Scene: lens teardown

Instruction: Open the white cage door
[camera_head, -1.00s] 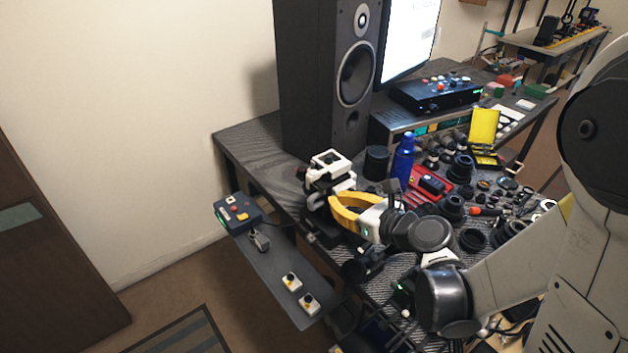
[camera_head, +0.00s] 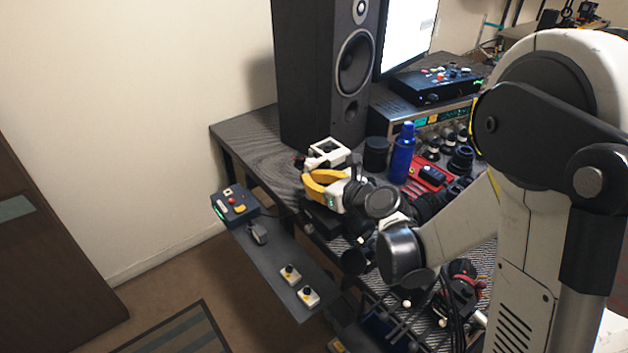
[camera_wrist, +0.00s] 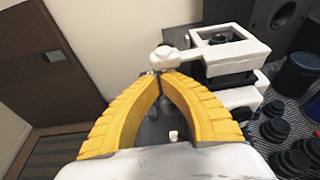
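The white cage (camera_head: 329,153) stands on the left end of the dark bench, by the speaker's foot. In the wrist view the white cage (camera_wrist: 232,48) is a blocky white frame with a dark part inside, at the upper right. A white rounded piece (camera_wrist: 165,58) juts out from its left side; I cannot tell for sure that it is the door. My gripper (camera_head: 306,178) has yellow curved fingers, just in front of the cage. In the wrist view the fingertips of my gripper (camera_wrist: 162,74) come together right at the rounded piece. No clear grip on it shows.
A tall black speaker (camera_head: 318,75) stands behind the cage. A blue bottle (camera_head: 402,153) and a black cylinder (camera_head: 376,155) are to its right. A lower shelf (camera_head: 272,262) with a control box (camera_head: 234,205) lies to the left. The floor beyond is free.

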